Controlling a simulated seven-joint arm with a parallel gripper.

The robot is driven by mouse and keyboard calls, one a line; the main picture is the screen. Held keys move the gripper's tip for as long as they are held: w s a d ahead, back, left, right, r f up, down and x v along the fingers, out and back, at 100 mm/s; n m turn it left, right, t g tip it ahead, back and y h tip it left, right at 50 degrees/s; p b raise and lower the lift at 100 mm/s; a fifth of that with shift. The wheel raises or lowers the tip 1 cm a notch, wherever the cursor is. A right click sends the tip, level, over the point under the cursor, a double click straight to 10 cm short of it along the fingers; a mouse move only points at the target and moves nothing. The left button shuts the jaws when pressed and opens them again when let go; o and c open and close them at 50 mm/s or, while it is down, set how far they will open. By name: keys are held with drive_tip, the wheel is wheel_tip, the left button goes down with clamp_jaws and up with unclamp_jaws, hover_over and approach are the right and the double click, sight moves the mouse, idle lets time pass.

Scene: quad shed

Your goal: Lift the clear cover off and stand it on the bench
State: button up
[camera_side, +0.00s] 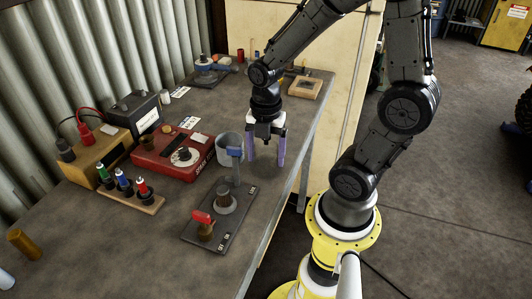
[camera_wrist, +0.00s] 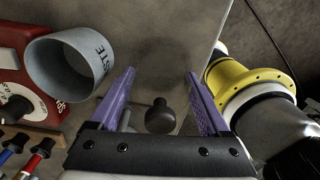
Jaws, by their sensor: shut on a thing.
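My gripper (camera_side: 266,163) is over the bench, its two purple fingers pointing down and set well apart. It also shows in the wrist view (camera_wrist: 160,76), with a dark round knob (camera_wrist: 160,117) between the fingers. My gripper is shut on the clear cover, whose see-through walls I can hardly make out. I cannot tell whether its lower edge touches the bench (camera_side: 291,195). A dark base plate (camera_side: 229,231) lies nearer the camera, with a red-topped part (camera_side: 203,217), a grey round part (camera_side: 225,201) and a blue-topped post (camera_side: 235,153).
A grey waste cup (camera_side: 226,143) stands just left of my gripper; it also shows in the wrist view (camera_wrist: 72,63). A red meter box (camera_side: 170,155) and a wooden rack of coloured plugs (camera_side: 133,197) are further left. Bare bench lies behind my gripper; the bench edge is close on its right.

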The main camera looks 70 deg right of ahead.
drive_tip(key=shift+f, duration=0.3)
drive_tip(key=o, duration=1.2)
drive_tip(key=shift+r, duration=0.15)
drive_tip(key=shift+r, duration=2.85)
